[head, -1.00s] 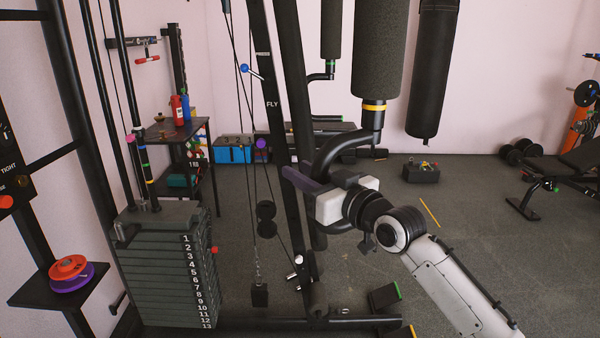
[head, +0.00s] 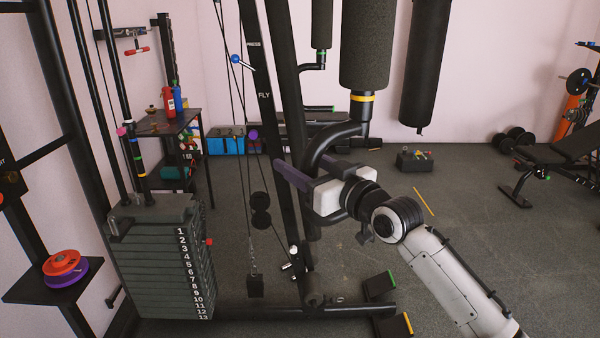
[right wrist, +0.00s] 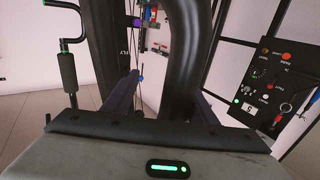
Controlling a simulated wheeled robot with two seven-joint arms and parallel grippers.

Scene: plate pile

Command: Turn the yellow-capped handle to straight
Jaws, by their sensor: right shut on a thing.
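The yellow-capped handle is a thick dark foam grip (head: 371,45) hanging at the top, with a yellow band (head: 362,98) at its lower end. A curved black tube (head: 325,142) joins it to the machine's slanted upright. My right gripper (head: 313,172) has dark purple fingers on either side of this tube, below its bend, and is shut on it. In the right wrist view, the tube (right wrist: 186,60) rises between the two fingers. The contact itself is partly hidden by the gripper body. My left gripper is not in view.
A green-banded foam grip (head: 321,25) hangs behind. The slanted upright reading FLY (head: 264,95) and cables are close to my gripper. A numbered weight stack (head: 160,260) stands left. Pedals with green and yellow ends (head: 380,285) are low in front.

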